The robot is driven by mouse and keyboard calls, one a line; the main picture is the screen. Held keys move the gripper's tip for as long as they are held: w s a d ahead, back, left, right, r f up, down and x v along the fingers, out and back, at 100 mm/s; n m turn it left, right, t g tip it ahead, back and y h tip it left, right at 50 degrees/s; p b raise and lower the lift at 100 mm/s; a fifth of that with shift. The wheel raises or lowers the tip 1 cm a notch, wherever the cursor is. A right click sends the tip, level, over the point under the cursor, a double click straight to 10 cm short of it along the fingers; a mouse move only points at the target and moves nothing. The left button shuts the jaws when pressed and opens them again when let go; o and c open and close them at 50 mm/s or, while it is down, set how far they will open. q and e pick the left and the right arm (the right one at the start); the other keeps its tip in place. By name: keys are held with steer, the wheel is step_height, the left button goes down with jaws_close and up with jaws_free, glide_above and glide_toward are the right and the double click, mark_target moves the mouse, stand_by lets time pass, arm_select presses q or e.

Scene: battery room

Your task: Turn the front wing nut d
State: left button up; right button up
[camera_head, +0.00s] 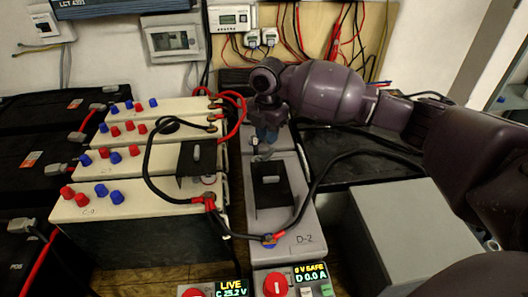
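The grey battery D-2 (305,222) stands in the middle, with a black upright cover (270,195) on top. My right gripper (264,148) points down over the far end of the D row, behind the cover. A small grey piece shows just under its fingertips; I cannot tell whether they touch it or whether the fingers are closed. My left gripper is not in view.
White C batteries (90,209) with red and blue caps stand to the left, with a similar black cover (198,160). Black cables arch over both rows. A grey box (400,225) stands right.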

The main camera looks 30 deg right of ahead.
mark_target(267, 153)
step_height(267, 153, down, 5)
steer(key=shift+b, duration=0.55)
steer(key=shift+f, duration=0.7)
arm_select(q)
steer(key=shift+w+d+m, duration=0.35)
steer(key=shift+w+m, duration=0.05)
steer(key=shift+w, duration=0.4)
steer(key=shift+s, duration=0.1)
arm_select(e)
steer(key=shift+c, duration=0.4)
jaws_close()
